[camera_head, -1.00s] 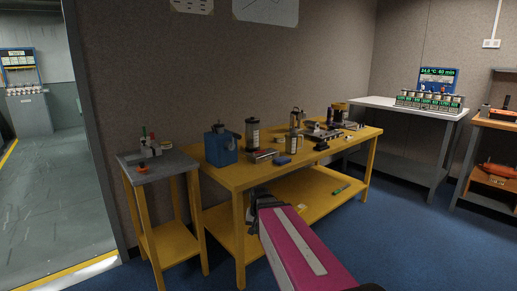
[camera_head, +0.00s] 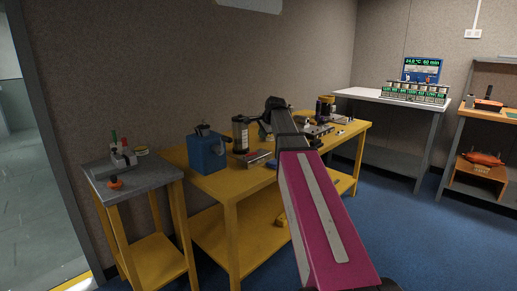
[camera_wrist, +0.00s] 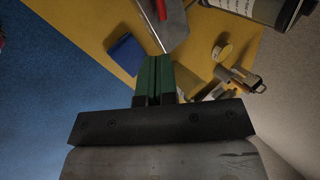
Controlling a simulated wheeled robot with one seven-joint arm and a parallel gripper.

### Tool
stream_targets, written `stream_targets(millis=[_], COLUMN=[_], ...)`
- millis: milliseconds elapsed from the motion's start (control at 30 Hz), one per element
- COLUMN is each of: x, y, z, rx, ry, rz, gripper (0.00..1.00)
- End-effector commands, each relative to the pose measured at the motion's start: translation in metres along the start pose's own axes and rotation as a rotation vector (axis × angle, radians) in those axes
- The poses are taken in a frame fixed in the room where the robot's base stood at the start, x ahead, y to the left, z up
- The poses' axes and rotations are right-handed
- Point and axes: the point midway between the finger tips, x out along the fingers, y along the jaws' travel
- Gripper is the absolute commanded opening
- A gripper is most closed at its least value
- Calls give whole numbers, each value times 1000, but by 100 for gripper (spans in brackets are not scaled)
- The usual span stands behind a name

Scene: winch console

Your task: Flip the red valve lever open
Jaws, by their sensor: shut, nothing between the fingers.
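A small unit (camera_head: 124,160) with upright handles stands on the grey-topped stand at the left in the head view. My gripper (camera_head: 272,103) is raised over the yellow bench, well right of this unit. In the wrist view its green fingers (camera_wrist: 155,80) are shut and empty, above the bench top. The red handle does not show clearly in the wrist view.
An orange-red knob (camera_head: 115,183) sits at the front of the grey stand top (camera_head: 150,181). The yellow bench (camera_head: 226,187) holds a blue box (camera_head: 207,155), a dark canister (camera_head: 240,134) and metal parts. A blue item (camera_wrist: 127,55) lies near my fingers. Blue floor is free in front.

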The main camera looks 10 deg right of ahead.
Motion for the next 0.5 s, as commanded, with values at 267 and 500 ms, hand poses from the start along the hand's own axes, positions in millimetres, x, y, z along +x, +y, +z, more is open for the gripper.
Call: stream_targets(millis=[267, 500], x=[26, 70], y=[-2, -3], z=[-1, -1], rx=[6, 5], ry=[-1, -1], rz=[-1, -1], gripper=[0, 0])
